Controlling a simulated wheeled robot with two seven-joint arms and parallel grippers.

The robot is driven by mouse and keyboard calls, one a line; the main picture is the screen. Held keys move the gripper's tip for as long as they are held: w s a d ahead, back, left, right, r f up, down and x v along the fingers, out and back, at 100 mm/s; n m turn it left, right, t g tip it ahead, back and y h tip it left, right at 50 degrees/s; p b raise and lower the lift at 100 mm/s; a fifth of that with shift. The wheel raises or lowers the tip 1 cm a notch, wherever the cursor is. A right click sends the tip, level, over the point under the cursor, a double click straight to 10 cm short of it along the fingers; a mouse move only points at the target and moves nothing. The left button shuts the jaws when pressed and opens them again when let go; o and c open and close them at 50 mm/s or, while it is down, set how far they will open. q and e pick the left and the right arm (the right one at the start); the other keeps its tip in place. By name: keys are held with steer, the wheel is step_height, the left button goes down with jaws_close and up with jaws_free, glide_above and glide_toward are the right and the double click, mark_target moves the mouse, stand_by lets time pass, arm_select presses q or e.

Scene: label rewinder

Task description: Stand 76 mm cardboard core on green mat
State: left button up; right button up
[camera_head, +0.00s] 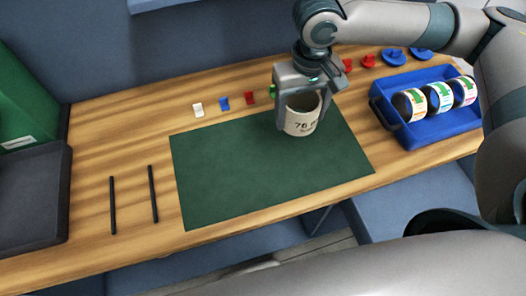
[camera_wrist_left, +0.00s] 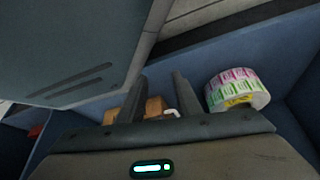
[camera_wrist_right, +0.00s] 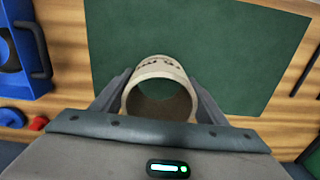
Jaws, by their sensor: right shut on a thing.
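The 76 mm cardboard core (camera_head: 300,123) is a beige ring with dark printing reading "76" on its side. It is over the back right part of the green mat (camera_head: 230,180), open end up, slightly tilted in the picture. I cannot tell whether its bottom touches the mat. My right gripper (camera_head: 299,108) is shut on it, one finger on each side. In the right wrist view the core (camera_wrist_right: 160,75) sits between the fingers, with the mat (camera_wrist_right: 225,50) beyond. My left gripper (camera_wrist_left: 160,88) shows only in its wrist view, fingers apart with nothing gripped.
A blue tray (camera_head: 437,133) with several label rolls stands right of the mat. Small coloured pieces, including a white one (camera_head: 198,110), line the table behind the mat. Two black rods (camera_head: 153,194) and a dark tray (camera_head: 32,200) lie left. A label roll (camera_wrist_left: 236,90) shows near my left gripper.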

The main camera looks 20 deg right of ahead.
arm_select(q)
steer(key=o, duration=0.7)
steer(key=shift+d, duration=0.15)
steer(key=o, duration=1)
steer(key=shift+s, duration=0.1)
steer(key=shift+o, duration=0.3)
steer(key=shift+s+a+r+g+p, duration=0.3)
steer(key=shift+s+a+p, duration=0.15)
steer(key=shift+s+p, duration=0.25)
steer(key=s+a+r+g+p, duration=0.1)
steer(key=s+a+r+p, duration=0.1)
steer(key=s+p, duration=0.2)
steer(key=s+a+r+g+y+p, duration=0.1)
steer(key=s+a+r+g+p, duration=0.1)
steer(key=s+p, duration=0.3)
steer(key=s+a+r, duration=0.1)
steer(key=s, duration=0.2)
steer(key=shift+s, duration=0.4)
arm_select(e)
steer(key=s+r+n, duration=0.1)
steer(key=s+n, duration=0.3)
steer(key=n, duration=1.2)
steer(key=s+r+n, duration=0.1)
steer(key=s+n, duration=0.3)
steer(key=n, duration=1.2)
steer(key=shift+s+d+r+n, duration=0.4)
arm_select(q)
steer(key=shift+a, duration=0.1)
